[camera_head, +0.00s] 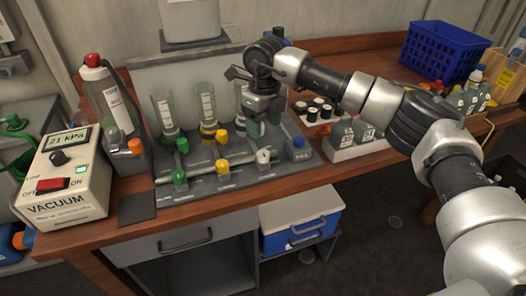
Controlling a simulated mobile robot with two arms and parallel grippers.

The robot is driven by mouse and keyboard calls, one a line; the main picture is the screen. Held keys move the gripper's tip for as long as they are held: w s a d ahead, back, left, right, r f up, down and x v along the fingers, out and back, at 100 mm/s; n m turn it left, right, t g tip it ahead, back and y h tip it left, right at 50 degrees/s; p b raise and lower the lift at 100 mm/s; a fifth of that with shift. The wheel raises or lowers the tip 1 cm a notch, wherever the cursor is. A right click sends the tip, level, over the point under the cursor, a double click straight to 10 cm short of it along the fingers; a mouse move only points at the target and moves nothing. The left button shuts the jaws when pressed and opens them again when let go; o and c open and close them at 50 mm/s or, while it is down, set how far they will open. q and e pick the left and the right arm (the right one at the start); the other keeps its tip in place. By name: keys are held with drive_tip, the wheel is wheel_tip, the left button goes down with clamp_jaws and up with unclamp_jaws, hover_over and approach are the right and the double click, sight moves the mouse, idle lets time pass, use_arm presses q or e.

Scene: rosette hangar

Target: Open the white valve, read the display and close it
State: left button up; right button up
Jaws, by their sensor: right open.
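The white valve (263,156) is a small knob at the front right of a dark manifold board on the bench. My right gripper (264,122) is open, pointing down above and behind the white valve, in front of the right-hand clear cylinder. It appears apart from the valve. Whether the valve is open or closed is too small to tell. The display (67,139) on the vacuum box (67,184) at the left reads 21 kPa. The box's red switch (53,185) sits between OFF and ON labels. My left gripper is not in view.
Green valves (182,145) and yellow valves (222,137) stand left of the white one. A blue knob (298,143) is to its right. Clear cylinders (165,112) stand behind. White racks of bottles (357,145) and a blue crate (443,52) are farther right.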

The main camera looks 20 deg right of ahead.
sight(263, 153)
wheel_tip(263, 153, down, 10)
drive_tip(key=shift+s+a+r+p, duration=0.15)
drive_tip(key=shift+r+p, duration=0.1)
drive_tip(key=shift+p, duration=0.2)
drive_tip(key=c, duration=0.9)
